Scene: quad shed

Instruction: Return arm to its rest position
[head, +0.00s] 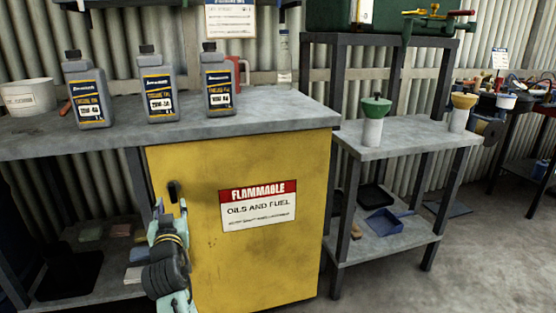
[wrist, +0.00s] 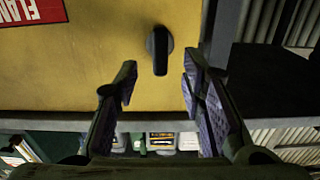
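My gripper (head: 171,210) is in front of the yellow cabinet door (head: 290,260), just below its black handle (head: 173,190) in the head view. In the wrist view, the two fingers of my gripper (wrist: 158,80) stand apart with nothing between the pads. The black handle (wrist: 160,50) lies just beyond the fingertips, in line with the gap. I cannot tell the exact distance to it. The yellow door looks closed. My arm is bent low in front of the cabinet, and most of it is out of view.
Several grey oil bottles (head: 158,88) stand on the grey bench top (head: 250,118) above my gripper. An open shelf (head: 75,245) is left of the cabinet. A metal stand (head: 405,135) with green and yellow funnels is at right. Clear floor (head: 480,260) lies at lower right.

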